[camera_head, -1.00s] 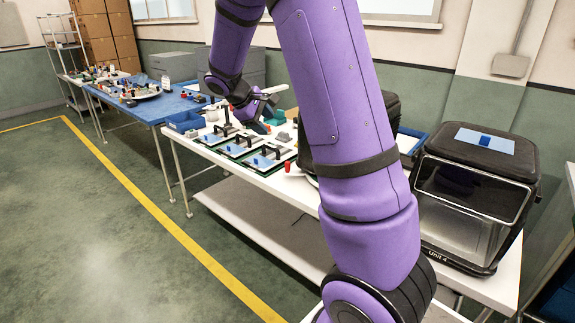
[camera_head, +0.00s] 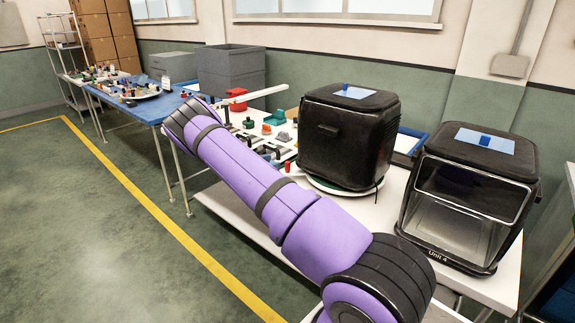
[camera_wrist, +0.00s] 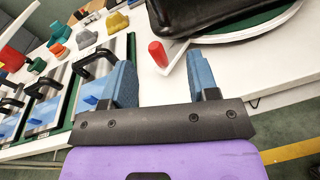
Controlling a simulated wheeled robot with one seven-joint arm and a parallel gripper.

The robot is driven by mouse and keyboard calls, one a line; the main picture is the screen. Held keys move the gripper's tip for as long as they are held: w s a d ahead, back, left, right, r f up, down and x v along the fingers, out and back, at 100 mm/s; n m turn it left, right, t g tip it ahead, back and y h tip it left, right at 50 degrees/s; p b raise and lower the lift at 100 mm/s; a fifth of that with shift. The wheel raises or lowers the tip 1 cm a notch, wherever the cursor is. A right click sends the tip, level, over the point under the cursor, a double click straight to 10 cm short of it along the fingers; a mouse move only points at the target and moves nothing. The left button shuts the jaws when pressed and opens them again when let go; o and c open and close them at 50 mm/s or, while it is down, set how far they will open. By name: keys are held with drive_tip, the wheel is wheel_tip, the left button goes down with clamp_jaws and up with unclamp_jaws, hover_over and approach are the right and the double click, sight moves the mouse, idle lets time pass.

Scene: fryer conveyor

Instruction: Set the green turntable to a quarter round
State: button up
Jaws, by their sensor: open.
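In the wrist view the turntable's edge (camera_wrist: 250,32) shows at the upper right, with green on top. A red peg (camera_wrist: 158,54) stands beside it, on a white strip that reaches toward the disc; the peg also shows in the head view (camera_head: 288,166). My gripper (camera_wrist: 163,70) is open, its two blue fingers apart. The peg appears ahead of the gap between the fingertips, not gripped. In the head view my gripper is hidden by my arm.
Latched plates with black handles (camera_wrist: 97,62) lie left of my gripper in the wrist view, close to the left finger. A second black box marked Unit 4 (camera_head: 465,205) stands right. Small colored blocks (camera_head: 275,118) and grey bins (camera_head: 232,72) are farther back.

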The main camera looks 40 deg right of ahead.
sight(286, 165)
wheel_tip(286, 165, down, 6)
drive_tip(key=w+d+n+t+h, duration=0.1)
drive_tip(key=n+t, duration=0.1)
drive_tip(key=n, duration=0.1)
drive_tip(key=d, duration=0.7)
drive_tip(key=w+d, duration=0.1)
drive_tip(key=d, duration=0.2)
drive_tip(key=shift+w+d+r, duration=0.1)
drive_tip(key=shift+d, duration=0.3)
clamp_jaws()
